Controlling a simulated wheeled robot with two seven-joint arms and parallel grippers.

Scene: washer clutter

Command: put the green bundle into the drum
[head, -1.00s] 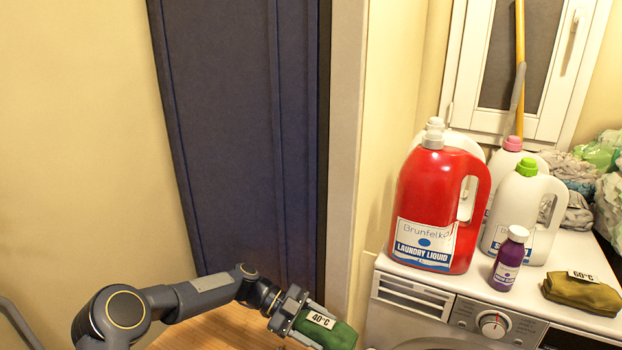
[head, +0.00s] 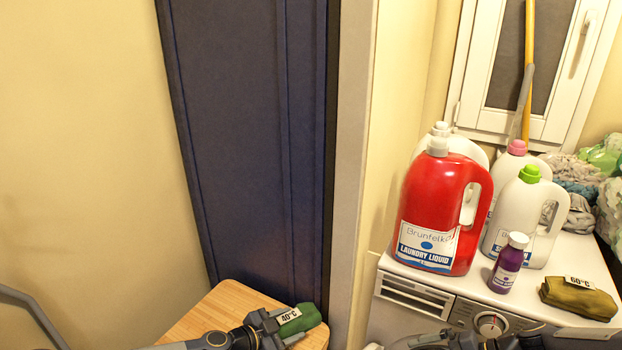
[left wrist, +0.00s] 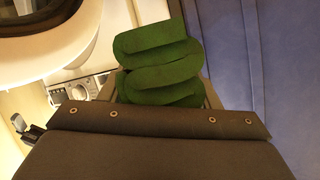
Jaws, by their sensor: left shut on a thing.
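The green bundle (head: 309,317) is a rolled green cloth with a white 40°C tag. My left gripper (head: 284,319) is shut on it and holds it in front of the dark blue panel, left of the washer. The left wrist view shows the folded green bundle (left wrist: 160,65) between the jaws. In that view a white ring around dark glass (left wrist: 50,20), which looks like the washer's round door, is at the top left. The drum's inside is not clearly seen. Dark parts of my right arm show at the head view's bottom edge; its fingers (head: 470,340) are unclear.
On the washer top (head: 545,275) stand a red laundry bottle (head: 440,205), white bottles (head: 520,215), a purple bottle (head: 507,265) and an olive bundle (head: 578,298) tagged 60°C. A wooden surface (head: 215,305) lies below the left arm. A wall edge (head: 355,180) separates panel and washer.

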